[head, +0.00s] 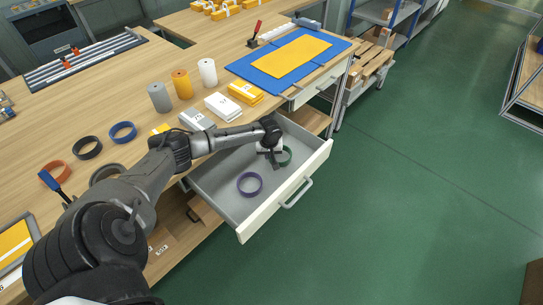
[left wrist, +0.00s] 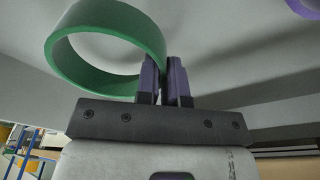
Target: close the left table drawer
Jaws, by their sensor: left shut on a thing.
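The left table drawer (head: 290,190) stands pulled out from under the wooden table. It has a white front with a bar handle (head: 297,193) and a grey inside. A purple ring (head: 250,192) lies on its floor and shows partly in the left wrist view (left wrist: 304,8). My left gripper (head: 274,160) is inside the drawer near its back right, shut on the wall of a green ring (head: 289,156). In the left wrist view the green ring (left wrist: 68,60) sits with its wall between the two fingers. I cannot tell whether it touches the drawer floor. My right gripper is out of view.
Another drawer (head: 318,87), to the right, is shut. On the table are tape rolls (head: 123,132), upright cylinders (head: 182,84), folded packs (head: 223,107) and a blue mat (head: 245,70). Cartons (head: 161,240) lie under the table. The green floor (head: 420,190) before the drawer is clear.

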